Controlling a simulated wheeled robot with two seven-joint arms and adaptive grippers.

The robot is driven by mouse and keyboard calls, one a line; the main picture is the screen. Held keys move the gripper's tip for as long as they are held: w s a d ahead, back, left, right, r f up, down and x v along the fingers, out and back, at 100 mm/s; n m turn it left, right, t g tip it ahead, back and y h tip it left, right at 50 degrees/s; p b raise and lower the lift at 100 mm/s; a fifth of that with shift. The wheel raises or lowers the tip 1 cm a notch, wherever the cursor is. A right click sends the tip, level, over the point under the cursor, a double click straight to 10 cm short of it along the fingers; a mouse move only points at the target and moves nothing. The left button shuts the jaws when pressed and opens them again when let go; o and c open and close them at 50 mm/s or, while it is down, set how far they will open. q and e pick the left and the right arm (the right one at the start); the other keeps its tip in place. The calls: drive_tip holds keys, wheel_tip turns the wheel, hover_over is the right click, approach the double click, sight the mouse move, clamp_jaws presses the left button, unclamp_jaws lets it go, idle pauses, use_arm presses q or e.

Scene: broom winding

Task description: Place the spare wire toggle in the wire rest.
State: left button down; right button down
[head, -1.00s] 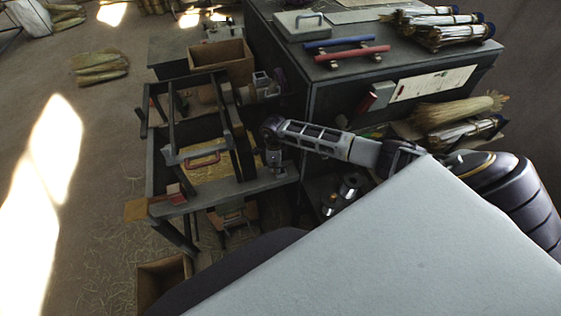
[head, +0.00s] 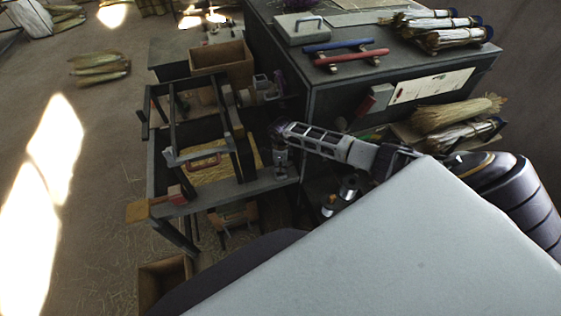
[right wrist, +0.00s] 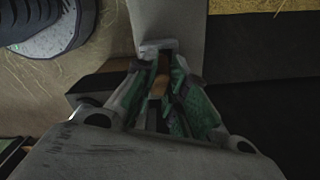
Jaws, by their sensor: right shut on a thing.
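My right gripper (head: 281,172) points down at the right end of the grey bench (head: 225,192). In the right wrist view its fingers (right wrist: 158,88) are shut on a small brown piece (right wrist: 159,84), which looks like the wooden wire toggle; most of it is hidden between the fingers. A small pale grey bracket (right wrist: 154,48) shows just beyond the fingertips, on a grey strip. It may be the wire rest, but I cannot tell whether the toggle touches it. My left gripper is not in view.
A dark frame (head: 200,125) stands on the bench left of my right gripper. A wooden box (head: 222,65) is behind it. A grey cabinet (head: 330,95) carries blue and red handles. Metal spools (head: 349,187) sit below my right forearm.

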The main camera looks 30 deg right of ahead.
drive_tip(key=shift+f, duration=0.75)
drive_tip(key=shift+f, duration=0.15)
drive_tip(key=c, duration=1.5)
unclamp_jaws()
drive_tip(key=shift+o, duration=0.2)
